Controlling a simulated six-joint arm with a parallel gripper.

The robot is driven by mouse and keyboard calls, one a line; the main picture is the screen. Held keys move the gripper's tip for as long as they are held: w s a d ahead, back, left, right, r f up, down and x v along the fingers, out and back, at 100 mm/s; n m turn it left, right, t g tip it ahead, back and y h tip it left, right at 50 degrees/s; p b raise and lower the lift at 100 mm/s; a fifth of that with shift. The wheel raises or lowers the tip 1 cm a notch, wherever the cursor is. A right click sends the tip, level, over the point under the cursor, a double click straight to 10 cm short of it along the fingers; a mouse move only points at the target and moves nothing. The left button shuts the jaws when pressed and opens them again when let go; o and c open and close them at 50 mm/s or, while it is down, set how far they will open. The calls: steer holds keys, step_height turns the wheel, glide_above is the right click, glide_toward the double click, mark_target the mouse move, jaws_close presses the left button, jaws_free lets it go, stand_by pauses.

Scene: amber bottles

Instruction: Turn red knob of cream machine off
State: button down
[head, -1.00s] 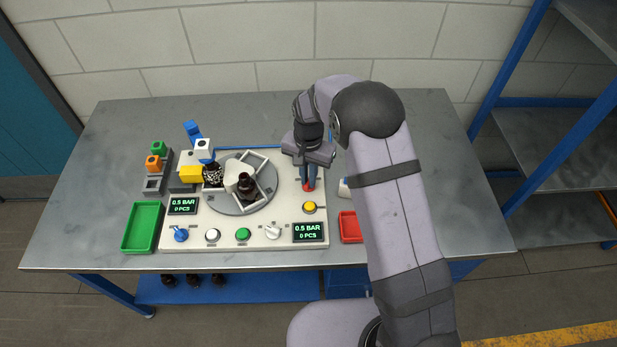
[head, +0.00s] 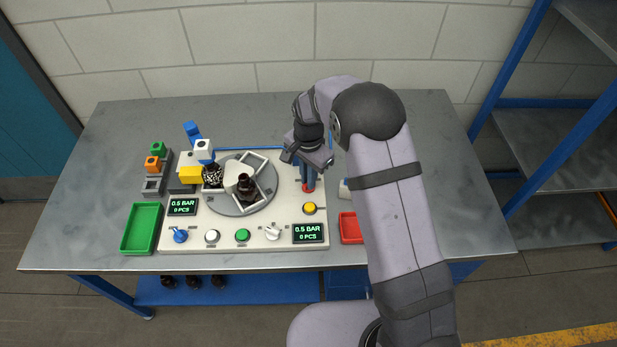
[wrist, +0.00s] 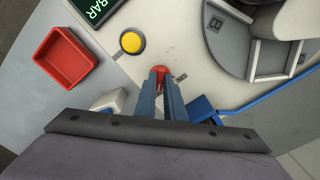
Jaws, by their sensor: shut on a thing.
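The cream machine (head: 290,213) stands on the grey table, with a round turntable in its middle. The red knob (head: 308,188) sits near its right edge, behind the yellow button. My gripper (head: 309,183) points down at the knob, its blue fingers on either side of it. In the wrist view the gripper (wrist: 160,80) is shut on the red knob (wrist: 160,69). The fingers hide most of the knob, so I cannot read its pointer.
The yellow button (head: 309,208) and a display (head: 308,232) are in front of the knob. A red tray (head: 350,228) and a small white object (head: 344,188) are to the right. A green tray (head: 142,229) is at the left.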

steer(key=shift+r, duration=0.1)
steer(key=c, duration=1.8)
jaws_free()
steer(key=shift+c, duration=0.2)
step_height(320, 180, up, 7)
steer(key=shift+r+b, duration=0.1)
steer(key=shift+b, duration=0.95)
